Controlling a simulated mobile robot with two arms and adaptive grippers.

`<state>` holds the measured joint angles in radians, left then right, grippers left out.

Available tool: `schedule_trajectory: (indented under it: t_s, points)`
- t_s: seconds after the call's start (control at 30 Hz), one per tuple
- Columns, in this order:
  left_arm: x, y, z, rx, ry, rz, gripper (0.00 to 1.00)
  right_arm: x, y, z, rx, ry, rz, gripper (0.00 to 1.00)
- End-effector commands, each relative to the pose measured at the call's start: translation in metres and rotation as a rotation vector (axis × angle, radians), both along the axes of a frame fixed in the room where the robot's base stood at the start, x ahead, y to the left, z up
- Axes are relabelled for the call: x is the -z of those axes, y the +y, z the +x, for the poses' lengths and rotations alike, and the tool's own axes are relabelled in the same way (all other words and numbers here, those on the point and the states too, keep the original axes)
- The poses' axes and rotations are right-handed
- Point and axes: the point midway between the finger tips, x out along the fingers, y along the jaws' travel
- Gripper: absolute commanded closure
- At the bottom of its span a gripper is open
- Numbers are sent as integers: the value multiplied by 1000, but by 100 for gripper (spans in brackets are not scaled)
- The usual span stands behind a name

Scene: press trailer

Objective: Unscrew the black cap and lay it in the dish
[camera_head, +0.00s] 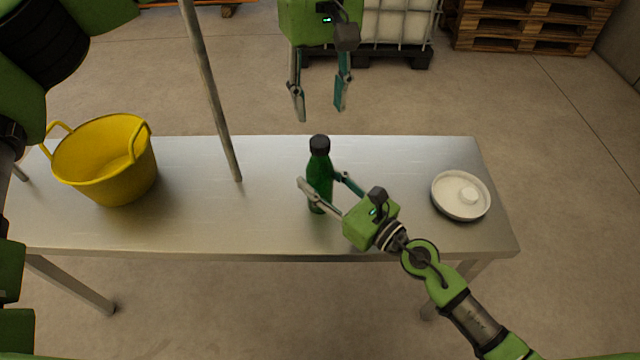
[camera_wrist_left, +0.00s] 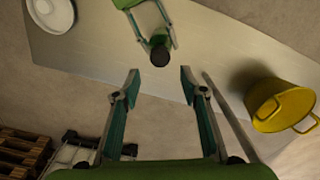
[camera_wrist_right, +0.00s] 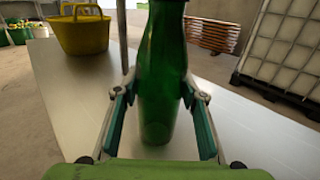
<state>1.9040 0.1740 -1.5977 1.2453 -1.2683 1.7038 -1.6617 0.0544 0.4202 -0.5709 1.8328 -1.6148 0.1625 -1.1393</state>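A green bottle (camera_head: 321,172) stands upright on the metal table, with its black cap (camera_head: 320,143) on top. My left gripper (camera_head: 320,112) is open and empty, above and behind the cap, fingers pointing down. The cap also shows in the left wrist view (camera_wrist_left: 160,56), beyond the open fingers. The pale round dish (camera_head: 446,206) lies on the right, with a small white lump inside.
A yellow bucket (camera_head: 105,165) stands at the table's left end. The table top (camera_head: 400,165) is clear between bottle and dish. Pallets (camera_head: 530,28) and a white caged tank (camera_head: 395,22) stand behind.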

Motion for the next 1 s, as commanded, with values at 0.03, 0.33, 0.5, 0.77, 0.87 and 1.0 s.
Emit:
schedule_trajectory:
  t_s: [0.03, 0.33, 0.5, 0.77, 0.87, 1.0]
  points:
    - [0, 0, 0, 0, 0, 0, 61, 0, 0, 0, 0, 0, 0, 93]
    - [1, -1, -1, 143, 2, -1, 61, 0, 0, 0, 1, 0, 0, 100]
    - [1, -2, -1, 420, 3, 0, 61, 0, 0, 0, 1, 0, 0, 100]
    - [0, 0, 0, 732, 1, -1, 61, 0, -1, 0, 1, -1, -1, 100]
    - [3, 0, 0, 777, 1, -1, 61, 0, -1, 0, 1, -1, -1, 100]
    - [17, 0, 0, 789, 2, 0, 61, 0, -1, 0, 1, -1, -1, 100]
